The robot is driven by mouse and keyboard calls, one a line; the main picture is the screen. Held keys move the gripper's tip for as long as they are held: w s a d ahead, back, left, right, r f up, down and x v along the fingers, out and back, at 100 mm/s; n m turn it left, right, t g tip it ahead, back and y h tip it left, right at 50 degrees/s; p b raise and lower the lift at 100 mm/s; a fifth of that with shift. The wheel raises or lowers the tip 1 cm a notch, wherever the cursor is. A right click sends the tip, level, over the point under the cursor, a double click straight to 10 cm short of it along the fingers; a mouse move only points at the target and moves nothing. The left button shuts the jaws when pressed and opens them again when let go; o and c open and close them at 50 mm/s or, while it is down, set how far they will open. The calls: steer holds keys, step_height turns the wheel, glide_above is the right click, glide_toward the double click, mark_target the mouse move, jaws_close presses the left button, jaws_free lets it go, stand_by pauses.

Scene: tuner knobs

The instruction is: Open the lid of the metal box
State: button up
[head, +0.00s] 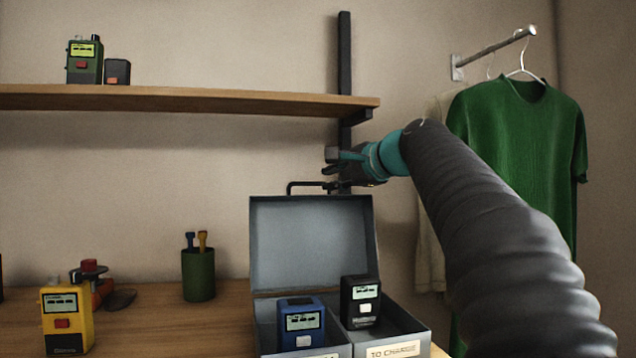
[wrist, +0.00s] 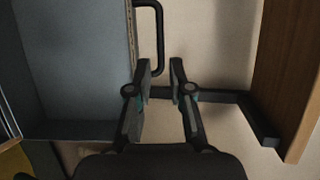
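The metal box (head: 338,338) stands on the wooden table, with its grey lid (head: 311,240) raised to about upright behind it. A black handle (head: 308,184) sticks up from the lid's top edge. In the wrist view, the lid (wrist: 75,75) fills the left side and the handle (wrist: 159,40) projects from its edge. My gripper (head: 331,162) is just above the right part of the lid's top edge. In the wrist view my gripper (wrist: 163,66) has its fingers apart, with the handle's near end by the left finger. Whether they touch is unclear.
A wooden shelf (head: 190,97) on a black upright (head: 344,60) is close to my gripper. Blue (head: 300,325) and black (head: 360,302) devices are in the box. A yellow device (head: 67,318) and green cup (head: 198,275) stand left. A green shirt (head: 520,150) hangs right.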

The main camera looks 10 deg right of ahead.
mark_target(316, 184)
steer(key=x, duration=0.5)
steer(key=shift+w+a+f, duration=0.1)
steer(key=shift+w, duration=0.2)
jaws_close()
